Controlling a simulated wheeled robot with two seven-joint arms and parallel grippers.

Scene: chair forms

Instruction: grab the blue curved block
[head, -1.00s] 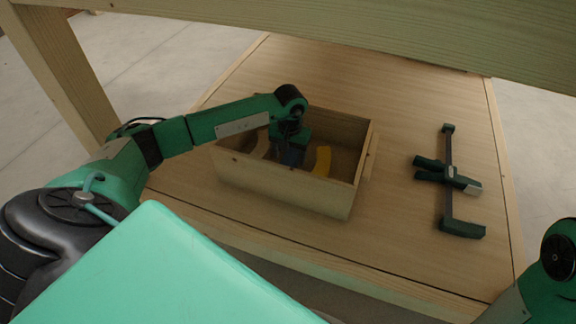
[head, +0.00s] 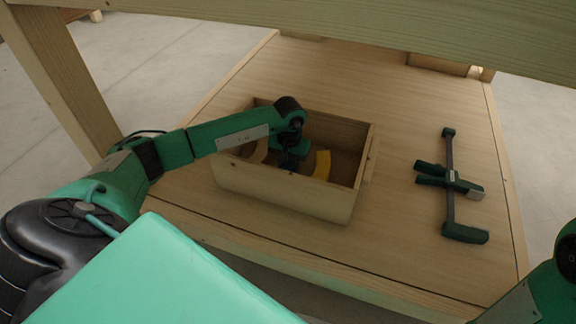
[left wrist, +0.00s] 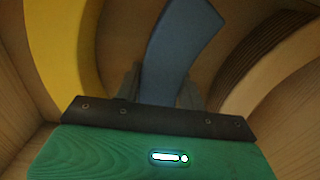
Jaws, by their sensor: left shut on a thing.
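The blue curved block (left wrist: 178,50) shows in the left wrist view, upper middle, between the fingers of my left gripper (left wrist: 160,88). The fingers are shut on it. In the head view my left gripper (head: 290,160) reaches down inside the wooden box, and the block is mostly hidden there behind the gripper. Part of my right arm shows at the lower right edge of the head view; its gripper is out of view.
The open wooden box (head: 285,190) stands on the wooden table (head: 400,110). It also holds a yellow curved block (head: 322,165) and a brown curved block (head: 256,152). A dark green clamp (head: 450,185) lies to the right. A wooden beam (head: 350,25) crosses above.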

